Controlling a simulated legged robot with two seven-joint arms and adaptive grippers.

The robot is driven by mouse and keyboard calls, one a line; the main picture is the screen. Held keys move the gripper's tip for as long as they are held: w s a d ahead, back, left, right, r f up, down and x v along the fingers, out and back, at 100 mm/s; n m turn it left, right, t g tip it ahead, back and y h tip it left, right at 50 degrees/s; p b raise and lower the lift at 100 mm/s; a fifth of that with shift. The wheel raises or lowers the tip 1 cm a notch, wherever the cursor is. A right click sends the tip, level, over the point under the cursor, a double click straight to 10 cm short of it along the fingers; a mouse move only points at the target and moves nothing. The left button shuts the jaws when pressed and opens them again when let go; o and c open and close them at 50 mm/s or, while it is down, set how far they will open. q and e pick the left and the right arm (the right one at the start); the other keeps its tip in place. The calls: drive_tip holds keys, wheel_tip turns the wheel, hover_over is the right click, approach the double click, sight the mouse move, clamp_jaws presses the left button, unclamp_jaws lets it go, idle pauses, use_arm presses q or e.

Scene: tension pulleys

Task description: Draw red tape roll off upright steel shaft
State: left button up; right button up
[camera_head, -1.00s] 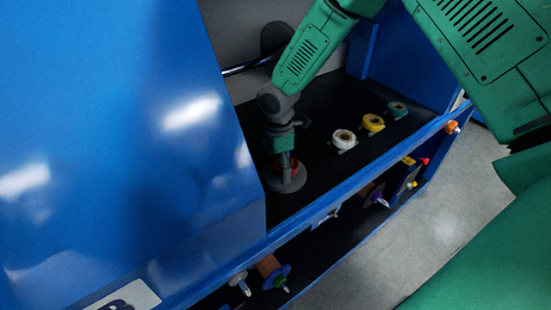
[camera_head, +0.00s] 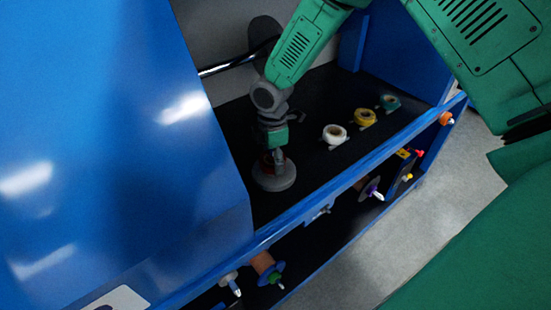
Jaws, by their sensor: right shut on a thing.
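The red tape roll (camera_head: 265,163) shows only as a small dark red patch at the fingers of my right gripper (camera_head: 276,162), just above a round grey base (camera_head: 287,180) on the black shelf. My right arm reaches down from the upper right, and its gripper points down, shut on the red tape roll. The upright steel shaft cannot be made out; the gripper and roll hide it. Whether the roll is still around the shaft cannot be told. My left gripper is not in view.
White (camera_head: 334,135), yellow (camera_head: 364,118) and teal (camera_head: 390,102) rolls stand on the shelf to the right. A large blue panel (camera_head: 110,150) closes off the left. A blue rail (camera_head: 345,181) edges the shelf, with several spools below it.

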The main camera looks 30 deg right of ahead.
sight(270, 151)
drive_tip(key=shift+w+a+r+p, duration=0.25)
drive_tip(key=shift+a+r+p, duration=0.1)
drive_tip(key=shift+r, duration=0.2)
drive_tip(key=shift+r+p, duration=0.9)
drive_tip(key=shift+r, duration=0.1)
drive_tip(key=shift+d, duration=0.1)
idle(0.7)
drive_tip(key=shift+p, duration=0.3)
drive_tip(key=shift+r+p, duration=0.8)
drive_tip(key=shift+r, duration=0.1)
drive_tip(key=shift+s+r+p, duration=0.1)
drive_tip(key=shift+r+p, duration=0.6)
drive_tip(key=shift+r, duration=0.1)
drive_tip(key=shift+d, duration=0.1)
